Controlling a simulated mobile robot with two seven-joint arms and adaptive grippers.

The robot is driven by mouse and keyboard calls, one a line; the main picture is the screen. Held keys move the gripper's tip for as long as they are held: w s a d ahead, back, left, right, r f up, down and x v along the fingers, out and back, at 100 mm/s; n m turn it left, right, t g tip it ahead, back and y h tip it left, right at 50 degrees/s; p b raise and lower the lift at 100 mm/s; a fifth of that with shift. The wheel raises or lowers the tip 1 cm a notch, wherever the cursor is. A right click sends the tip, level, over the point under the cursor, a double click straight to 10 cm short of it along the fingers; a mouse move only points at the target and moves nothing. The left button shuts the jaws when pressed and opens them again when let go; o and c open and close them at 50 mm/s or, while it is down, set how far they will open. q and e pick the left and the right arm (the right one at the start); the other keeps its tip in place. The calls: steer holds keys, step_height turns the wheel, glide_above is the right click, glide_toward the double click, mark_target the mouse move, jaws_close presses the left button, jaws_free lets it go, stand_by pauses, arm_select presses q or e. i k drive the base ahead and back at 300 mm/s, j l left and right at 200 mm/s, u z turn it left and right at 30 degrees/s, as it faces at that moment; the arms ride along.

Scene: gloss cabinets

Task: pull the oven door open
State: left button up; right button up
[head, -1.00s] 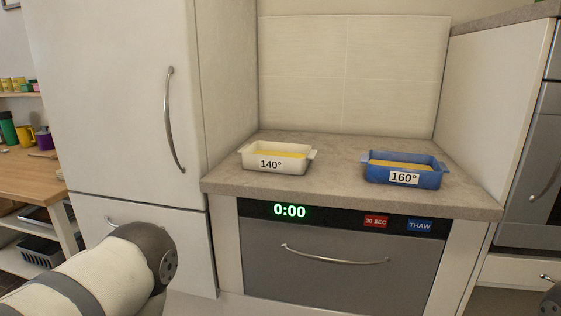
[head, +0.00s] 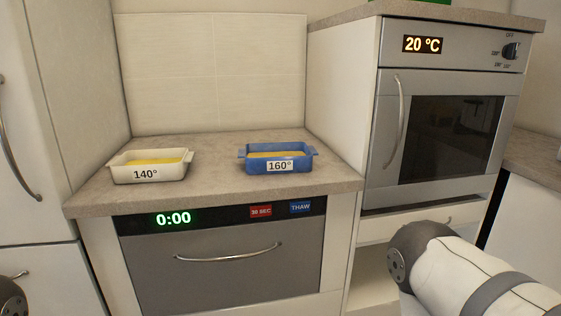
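The oven (head: 450,110) stands at the right in the head view, built into a tall cabinet. Its door (head: 445,140) is shut and has a dark window and a vertical curved metal handle (head: 396,122) on its left side. Its display (head: 423,44) reads 20 °C, and a black knob (head: 511,51) sits at the upper right. Part of my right arm shows at the lower right, below the oven and apart from the handle. A small piece of my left arm shows at the lower left edge. Neither gripper is in view.
A white dish (head: 150,178) marked 140° and a blue dish (head: 279,168) marked 160° stand on the counter (head: 215,148). Below is a grey appliance (head: 222,270) showing 0:00, its front shut. A drawer (head: 420,222) lies under the oven. A tall white cabinet (head: 65,120) stands at the left.

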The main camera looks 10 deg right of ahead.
mark_target(450, 138)
steer(key=z, duration=1.4)
